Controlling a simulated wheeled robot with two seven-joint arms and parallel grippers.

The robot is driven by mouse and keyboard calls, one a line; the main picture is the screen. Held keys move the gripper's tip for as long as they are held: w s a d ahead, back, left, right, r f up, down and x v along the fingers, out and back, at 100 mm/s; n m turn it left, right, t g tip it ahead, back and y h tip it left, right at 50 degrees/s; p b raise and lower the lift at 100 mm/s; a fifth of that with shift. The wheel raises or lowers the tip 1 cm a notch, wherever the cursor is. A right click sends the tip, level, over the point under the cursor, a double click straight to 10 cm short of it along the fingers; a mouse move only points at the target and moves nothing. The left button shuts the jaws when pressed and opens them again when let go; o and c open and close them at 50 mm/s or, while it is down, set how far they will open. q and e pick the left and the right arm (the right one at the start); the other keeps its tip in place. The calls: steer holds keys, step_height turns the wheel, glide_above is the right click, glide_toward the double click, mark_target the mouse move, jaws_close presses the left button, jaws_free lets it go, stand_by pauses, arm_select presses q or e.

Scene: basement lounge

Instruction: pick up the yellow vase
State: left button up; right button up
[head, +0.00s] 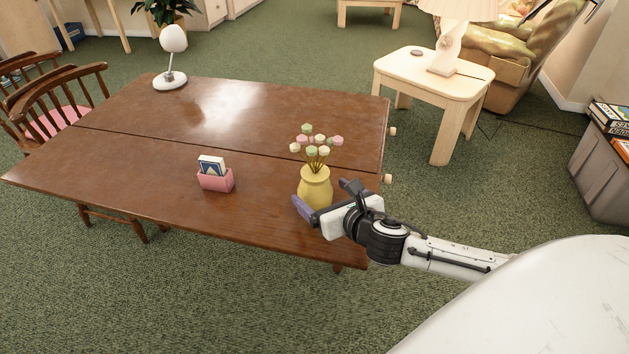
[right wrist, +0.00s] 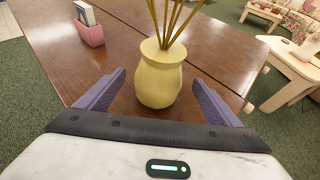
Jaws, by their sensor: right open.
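The yellow vase (head: 315,188) stands upright near the front right corner of the brown wooden table (head: 130,185). It holds several pink, white and green flowers (head: 316,143) on thin stems. My right gripper (head: 325,198) is open at the vase, coming in from the right. In the right wrist view, the vase (right wrist: 159,80) is between the two spread purple fingers (right wrist: 159,95), with a visible gap on each side. The lower part of the vase is partly hidden by the gripper in the head view. My left gripper is not in view.
A pink card holder (head: 215,181) stands left of the vase; it also shows in the right wrist view (right wrist: 90,33). A white desk lamp (head: 172,55) is at the table's far edge. A pale side table (head: 425,75) stands beyond. The tabletop between is clear.

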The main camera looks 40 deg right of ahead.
mark_target(315, 189)
steer(key=x, duration=0.4)
steer(key=shift+w+f, duration=0.25)
steer(key=shift+f, duration=0.2)
steer(key=c, duration=1.4)
steer(key=shift+r, duration=0.2)
steer(key=shift+c, duration=0.4)
